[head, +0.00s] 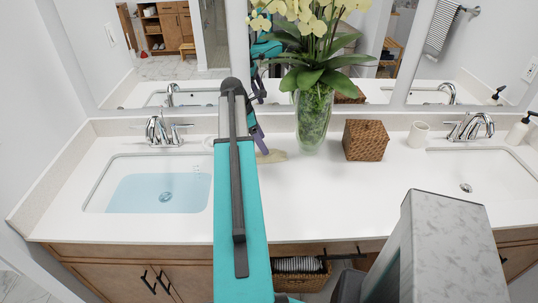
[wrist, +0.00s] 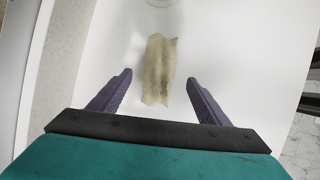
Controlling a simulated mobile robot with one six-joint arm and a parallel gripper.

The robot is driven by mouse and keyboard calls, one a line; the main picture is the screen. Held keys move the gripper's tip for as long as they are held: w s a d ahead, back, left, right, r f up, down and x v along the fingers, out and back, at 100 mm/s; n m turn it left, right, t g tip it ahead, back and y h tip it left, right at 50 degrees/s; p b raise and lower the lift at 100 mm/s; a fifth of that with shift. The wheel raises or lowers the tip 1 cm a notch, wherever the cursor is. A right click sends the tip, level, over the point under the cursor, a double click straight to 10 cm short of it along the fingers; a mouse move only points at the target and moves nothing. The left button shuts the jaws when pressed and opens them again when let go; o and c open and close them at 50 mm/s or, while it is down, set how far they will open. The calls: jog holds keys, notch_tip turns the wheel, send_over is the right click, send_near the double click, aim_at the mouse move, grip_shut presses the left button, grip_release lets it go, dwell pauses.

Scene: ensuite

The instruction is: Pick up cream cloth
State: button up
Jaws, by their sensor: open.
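The cream cloth (wrist: 158,70) lies on the white countertop, somewhat crumpled and longer than wide. In the wrist view it lies ahead of my gripper (wrist: 158,85), roughly centred between the two purple fingers. The fingers are apart, with nothing held between them. In the head view part of the cloth (head: 272,157) shows just right of my arm, below the glass vase. One purple finger of my gripper (head: 258,138) shows beside the arm there; the rest is hidden behind it.
A glass vase with yellow flowers (head: 314,118) stands just behind the cloth. A brown wicker box (head: 365,140) and a white cup (head: 418,134) stand to the right. Sinks lie left (head: 150,190) and right (head: 480,172). The front middle counter is clear.

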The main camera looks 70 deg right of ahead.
jog(key=shift+f, duration=0.2)
jog(key=shift+s, duration=0.1)
jog(key=shift+p+x, duration=1.2)
jog(key=shift+x, duration=1.4)
jog(key=c, duration=1.1)
